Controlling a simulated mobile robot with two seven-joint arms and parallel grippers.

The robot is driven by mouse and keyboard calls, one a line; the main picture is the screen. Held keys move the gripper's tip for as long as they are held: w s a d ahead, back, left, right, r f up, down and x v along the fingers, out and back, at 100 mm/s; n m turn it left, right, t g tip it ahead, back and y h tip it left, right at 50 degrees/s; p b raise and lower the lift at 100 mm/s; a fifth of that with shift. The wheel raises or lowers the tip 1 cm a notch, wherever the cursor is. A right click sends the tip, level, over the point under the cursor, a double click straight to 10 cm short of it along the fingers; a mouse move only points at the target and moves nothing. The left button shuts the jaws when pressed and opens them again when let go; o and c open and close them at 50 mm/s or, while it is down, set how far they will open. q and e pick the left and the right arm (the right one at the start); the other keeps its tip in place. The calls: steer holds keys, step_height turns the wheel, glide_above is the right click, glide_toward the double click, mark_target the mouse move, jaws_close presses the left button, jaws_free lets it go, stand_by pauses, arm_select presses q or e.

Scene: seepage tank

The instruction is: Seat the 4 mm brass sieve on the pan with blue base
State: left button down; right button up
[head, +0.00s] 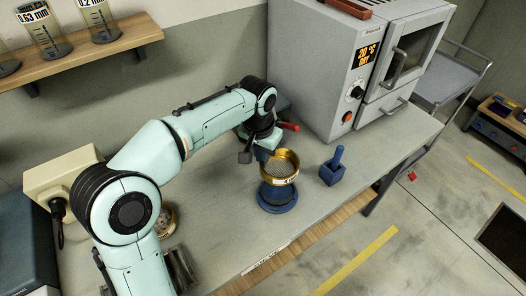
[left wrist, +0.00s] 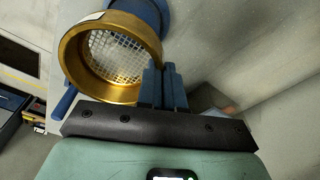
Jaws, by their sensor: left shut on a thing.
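The brass sieve (head: 293,168), a gold ring with wire mesh and a white label, is over the bench in the head view. It also shows large in the left wrist view (left wrist: 72,52). My left gripper (head: 270,151) is shut on the sieve's rim; its fingers also show in the left wrist view (left wrist: 163,84). The pan with blue base (head: 277,204) stands on the bench just below the sieve, partly hidden by it. The sieve looks roughly above the pan; I cannot tell whether they touch. My right gripper is not in view.
A blue scoop-like block with a handle (head: 333,170) stands right of the pan. A grey oven (head: 345,75) stands at the back of the bench (head: 222,222). A red-handled item (head: 289,126) lies behind my gripper. A shelf (head: 90,50) holds glass jars.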

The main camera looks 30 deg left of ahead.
arm_select(q)
steer(key=shift+f+b, duration=1.8)
steer(key=shift+f, duration=1.15)
steer(key=shift+p, duration=0.35)
steer(key=shift+f+b, duration=0.75)
steer(key=shift+f, duration=0.25)
steer(key=c, duration=1.2)
jaws_free()
steer(key=r+p, duration=0.1)
steer(key=r, duration=0.3)
steer(key=s+r+p, duration=0.1)
steer(key=r, duration=0.4)
steer(key=r+p, duration=0.1)
steer(key=r, duration=0.3)
steer(key=shift+s+d+r, duration=0.1)
steer(key=shift+s+r, duration=0.1)
steer(key=shift+s, duration=0.05)
